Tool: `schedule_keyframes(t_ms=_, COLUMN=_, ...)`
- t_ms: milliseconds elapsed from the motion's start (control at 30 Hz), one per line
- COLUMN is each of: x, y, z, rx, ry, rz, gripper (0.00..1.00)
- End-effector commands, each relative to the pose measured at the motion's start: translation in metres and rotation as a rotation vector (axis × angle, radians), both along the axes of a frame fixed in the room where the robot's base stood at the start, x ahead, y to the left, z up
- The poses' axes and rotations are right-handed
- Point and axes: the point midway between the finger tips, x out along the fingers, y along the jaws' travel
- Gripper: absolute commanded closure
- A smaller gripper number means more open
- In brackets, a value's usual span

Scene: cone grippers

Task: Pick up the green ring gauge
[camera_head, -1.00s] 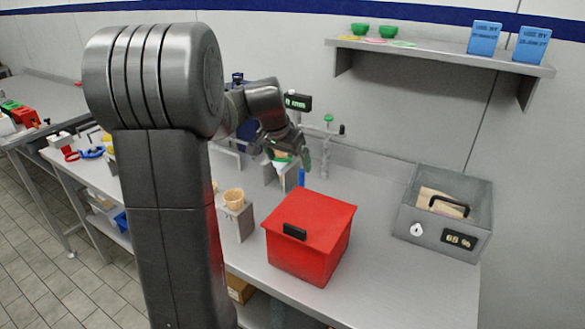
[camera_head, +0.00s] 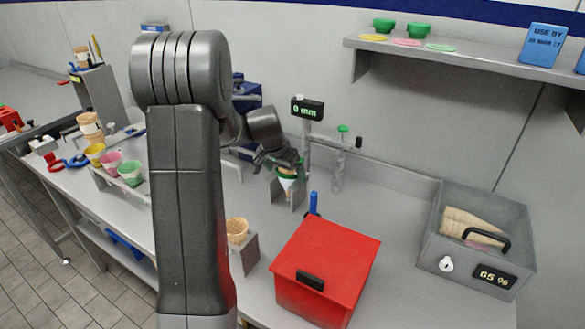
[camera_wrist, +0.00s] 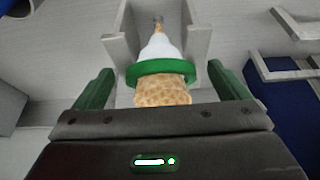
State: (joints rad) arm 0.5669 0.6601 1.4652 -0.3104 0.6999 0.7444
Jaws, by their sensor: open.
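The green ring gauge (camera_wrist: 162,70) shows in the wrist view around a cone, between its brown waffle part (camera_wrist: 163,94) and a white tapering part (camera_wrist: 161,46). My gripper (camera_wrist: 160,78) is open, with one green finger on each side of the ring and visible gaps between. In the head view the ring (camera_head: 287,175) sits low beneath my gripper (camera_head: 278,163), partly hidden by it. The cone points down into a grey stand (camera_head: 277,192); the stand's two side walls (camera_wrist: 198,42) also show in the wrist view.
A post with a "0 mm" display (camera_head: 307,109) stands just behind my gripper. A red box (camera_head: 325,262), a blue-handled tool (camera_head: 314,203) and a waffle cone in a holder (camera_head: 237,230) are nearby.

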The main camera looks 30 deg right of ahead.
Motion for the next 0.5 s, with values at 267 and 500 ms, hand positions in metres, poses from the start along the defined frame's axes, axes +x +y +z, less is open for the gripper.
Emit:
schedule_keyframes(t_ms=267, x=0.0002, y=0.0001, z=0.0004, rx=0.000, ry=0.000, rz=0.000, gripper=0.36)
schedule_keyframes(t_ms=500, x=0.0002, y=0.0002, z=0.0007, rx=0.000, ry=-0.001, rz=0.000, gripper=0.56)
